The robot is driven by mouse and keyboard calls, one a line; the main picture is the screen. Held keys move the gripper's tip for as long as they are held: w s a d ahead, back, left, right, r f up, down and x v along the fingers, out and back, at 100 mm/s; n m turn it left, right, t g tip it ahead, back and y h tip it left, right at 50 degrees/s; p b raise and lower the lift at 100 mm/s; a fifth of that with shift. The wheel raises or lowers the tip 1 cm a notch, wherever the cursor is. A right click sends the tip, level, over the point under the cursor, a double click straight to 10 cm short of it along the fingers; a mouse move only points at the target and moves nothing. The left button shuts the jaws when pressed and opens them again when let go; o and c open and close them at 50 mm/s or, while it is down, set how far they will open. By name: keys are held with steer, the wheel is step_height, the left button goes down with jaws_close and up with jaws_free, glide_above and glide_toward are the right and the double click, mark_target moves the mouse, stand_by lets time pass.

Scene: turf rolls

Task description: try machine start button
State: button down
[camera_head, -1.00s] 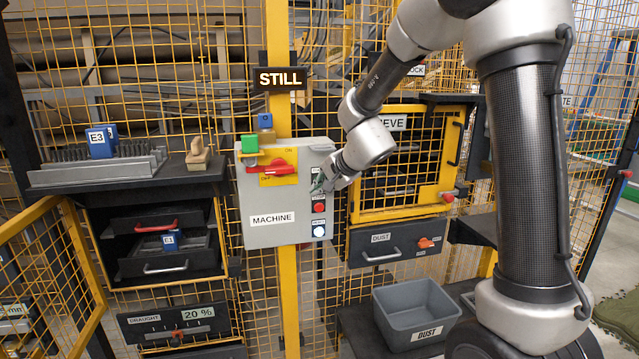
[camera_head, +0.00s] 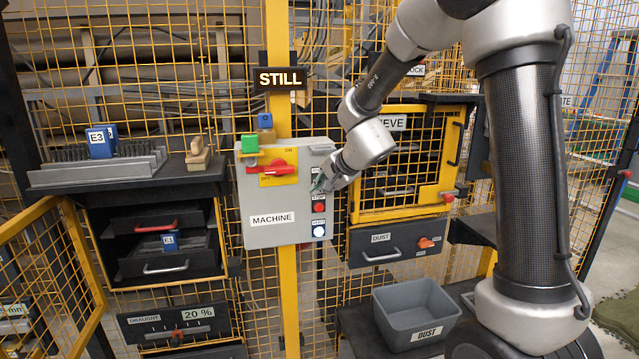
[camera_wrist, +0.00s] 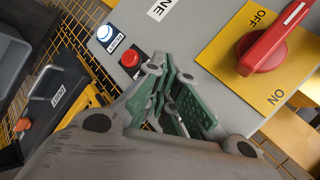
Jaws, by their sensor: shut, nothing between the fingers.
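The grey machine box (camera_head: 262,221) hangs on the yellow post, with a "MACHINE" label. A column of buttons runs down its right side: a red button (camera_head: 319,208) and a lit white-blue button (camera_head: 318,231) below it. My gripper (camera_head: 318,186) is shut and empty, its fingertips at the top of this column, where they hide the uppermost button. In the wrist view the gripper's green-padded fingers (camera_wrist: 183,100) point at the box face near the red button (camera_wrist: 130,57). I cannot tell whether the tips touch. The red rotary switch (camera_head: 271,168) lies across its yellow plate.
A "STILL" sign (camera_head: 280,79) is above the box. The sieve cabinet (camera_head: 402,205) and dust drawer (camera_head: 390,245) stand close on the right. A grey dust bin (camera_head: 415,312) is below.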

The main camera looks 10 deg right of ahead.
steer(key=shift+w, duration=0.3)
steer(key=shift+w, duration=0.45)
stand_by(0.6)
steer(key=shift+s, duration=0.85)
steer(key=shift+s, duration=0.1)
steer(key=s, duration=0.4)
steer(key=shift+s, duration=0.4)
stand_by(0.4)
